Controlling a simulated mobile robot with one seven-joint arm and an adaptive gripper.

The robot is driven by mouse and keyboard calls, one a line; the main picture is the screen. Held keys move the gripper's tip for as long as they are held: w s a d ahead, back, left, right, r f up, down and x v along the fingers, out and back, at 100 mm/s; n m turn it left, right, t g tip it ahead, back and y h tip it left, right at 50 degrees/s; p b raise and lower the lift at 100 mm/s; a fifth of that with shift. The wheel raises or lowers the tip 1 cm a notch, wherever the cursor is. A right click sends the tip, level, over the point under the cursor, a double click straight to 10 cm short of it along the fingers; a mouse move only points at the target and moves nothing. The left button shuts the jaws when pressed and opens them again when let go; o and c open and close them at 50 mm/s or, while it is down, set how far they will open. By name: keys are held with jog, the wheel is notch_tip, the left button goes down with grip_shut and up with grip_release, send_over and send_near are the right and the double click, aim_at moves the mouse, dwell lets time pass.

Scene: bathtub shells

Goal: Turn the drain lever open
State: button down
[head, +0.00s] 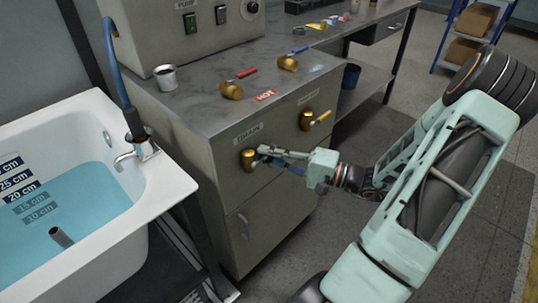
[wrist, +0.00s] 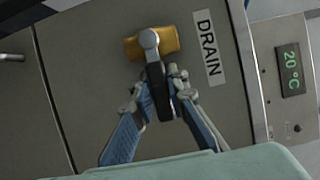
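The drain valve has a brass body (head: 248,160) on the front of the grey cabinet, just under the DRAIN label (head: 247,136). In the wrist view the brass body (wrist: 152,44) lies across the top, beside the upright DRAIN label (wrist: 208,48). Its dark drain lever (wrist: 158,92) has a round grey hub and points down the picture, toward my gripper. My gripper (wrist: 160,88) has one fingertip on each side of the lever, closed in against it. In the head view my gripper (head: 266,155) reaches the valve from the right and hides most of the lever.
A bathtub (head: 150,190) with blue water stands at the left. A second front valve (head: 306,120) with a yellow lever sits right of the drain valve. Red-handled (head: 232,90) and blue-handled (head: 288,62) valves and a metal cup (head: 166,77) are on the cabinet top.

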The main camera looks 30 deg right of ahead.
dwell(0.3)
jog(key=shift+f+m+t+y, duration=0.4)
jog(key=shift+f+m, duration=0.3)
jog(key=shift+m, duration=0.7)
jog(key=c, duration=1.9)
grip_release()
jog(key=v, duration=1.2)
